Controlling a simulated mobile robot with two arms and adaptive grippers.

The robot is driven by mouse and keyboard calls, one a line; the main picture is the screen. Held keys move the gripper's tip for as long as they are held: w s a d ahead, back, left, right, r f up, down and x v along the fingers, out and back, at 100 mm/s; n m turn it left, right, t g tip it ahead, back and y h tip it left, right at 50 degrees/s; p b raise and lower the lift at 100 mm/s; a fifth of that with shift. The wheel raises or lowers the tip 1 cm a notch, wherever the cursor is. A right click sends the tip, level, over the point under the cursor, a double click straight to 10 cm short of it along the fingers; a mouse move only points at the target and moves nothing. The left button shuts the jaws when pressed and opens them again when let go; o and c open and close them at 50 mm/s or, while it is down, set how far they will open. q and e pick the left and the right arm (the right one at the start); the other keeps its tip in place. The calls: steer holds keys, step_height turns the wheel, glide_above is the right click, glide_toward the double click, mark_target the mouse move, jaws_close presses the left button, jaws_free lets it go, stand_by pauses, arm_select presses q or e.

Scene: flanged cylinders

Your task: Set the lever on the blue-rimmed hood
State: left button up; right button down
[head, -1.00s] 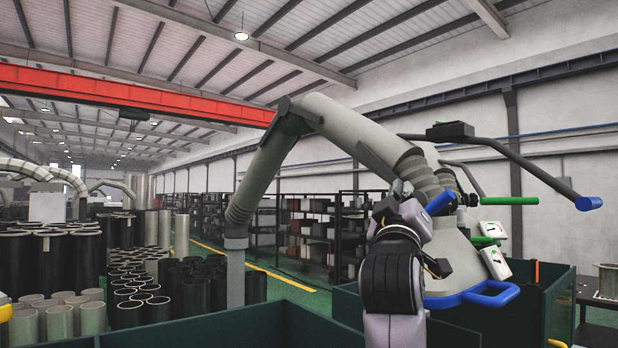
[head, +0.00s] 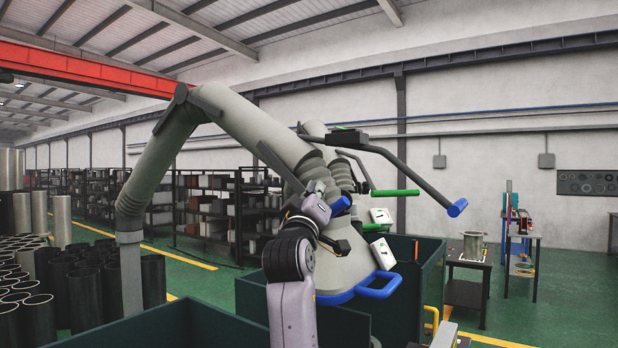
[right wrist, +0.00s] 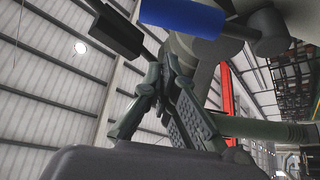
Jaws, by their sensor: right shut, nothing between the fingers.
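The blue-rimmed hood (head: 345,272) is a grey cone hanging from a thick jointed duct, with a blue loop handle (head: 384,286) on its rim. A white box (head: 382,254) with a small dark lever mark sits at its right side. A blue grip (head: 341,205) stands close to my right gripper. My right gripper (head: 318,188) is in front of the duct, left of the box. In the right wrist view its dark fingers (right wrist: 163,68) are together and empty, with a blue cylinder (right wrist: 182,14) above them. My left gripper is not in view.
Green-walled bins (head: 415,262) stand below and behind the hood. A long dark bar with a blue end (head: 458,207) reaches out to the right, near a green grip (head: 395,192). Dark cylinders (head: 92,285) stand at the left. A small table holds a metal flanged cylinder (head: 473,245).

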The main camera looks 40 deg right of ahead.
mark_target(335, 203)
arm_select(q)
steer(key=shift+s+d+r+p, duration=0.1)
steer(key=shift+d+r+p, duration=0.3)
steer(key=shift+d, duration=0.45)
arm_select(e)
steer(key=shift+s+d+f, duration=0.45)
steer(key=shift+s+f, duration=0.1)
steer(key=shift+f, duration=0.2)
